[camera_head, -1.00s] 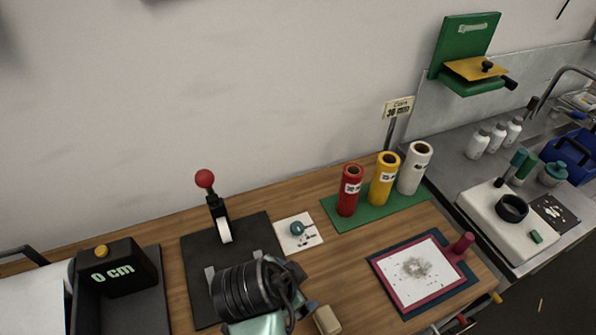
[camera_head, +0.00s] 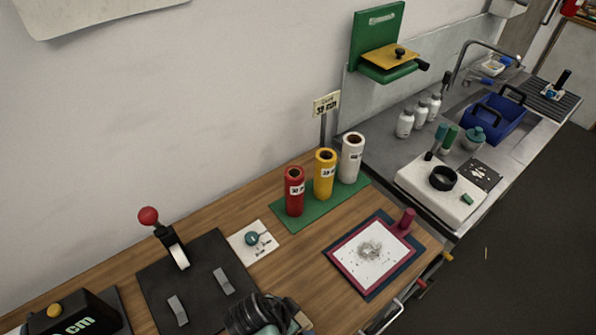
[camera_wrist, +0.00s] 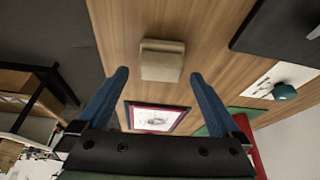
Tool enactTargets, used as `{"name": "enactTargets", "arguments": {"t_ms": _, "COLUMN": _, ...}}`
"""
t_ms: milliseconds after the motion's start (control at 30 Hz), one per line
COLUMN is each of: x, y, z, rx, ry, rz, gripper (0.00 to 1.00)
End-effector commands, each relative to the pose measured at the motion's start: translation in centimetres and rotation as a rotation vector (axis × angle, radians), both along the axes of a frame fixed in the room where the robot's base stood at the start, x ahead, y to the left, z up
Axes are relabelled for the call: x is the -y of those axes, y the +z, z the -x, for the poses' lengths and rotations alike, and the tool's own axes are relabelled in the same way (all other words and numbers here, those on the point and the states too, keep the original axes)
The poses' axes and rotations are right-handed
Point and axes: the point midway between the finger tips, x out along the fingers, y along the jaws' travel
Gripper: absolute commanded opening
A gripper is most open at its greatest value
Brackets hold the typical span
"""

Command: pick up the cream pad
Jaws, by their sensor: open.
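The cream pad (camera_wrist: 162,62) is a small beige block on the wooden table. In the wrist view it lies just beyond and between my fingertips, with clear space to either side. In the head view a sliver of the pad (camera_head: 303,321) shows at the bottom edge, mostly hidden by my arm. My gripper (camera_wrist: 158,78) is open, with two blue fingers spread wide and nothing between them. Whether the fingers are level with the pad's height cannot be told.
A black board with a red-knobbed lever (camera_head: 148,216) stands left. A pink-framed tray (camera_head: 368,253) lies right. Red, yellow and white rolls stand on a green mat (camera_head: 300,222) behind. A white card (camera_head: 262,256) lies between. Bare wood surrounds the pad.

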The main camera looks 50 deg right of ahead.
Motion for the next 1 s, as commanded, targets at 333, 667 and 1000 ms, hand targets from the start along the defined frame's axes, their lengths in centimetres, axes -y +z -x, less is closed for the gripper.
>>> {"name": "enactTargets", "arguments": {"t_ms": 333, "x": 1.1, "y": -2.6, "z": 0.2, "rx": 0.001, "ry": -0.001, "rz": 0.000, "gripper": 1.00}}
{"name": "enactTargets", "arguments": {"t_ms": 667, "x": 1.1, "y": -2.6, "z": 0.2, "rx": 0.002, "ry": 0.000, "rz": 0.000, "gripper": 0.77}}
{"name": "enactTargets", "arguments": {"t_ms": 1000, "x": 1.1, "y": -2.6, "z": 0.2, "rx": 0.002, "ry": 0.000, "rz": 0.000, "gripper": 0.20}}
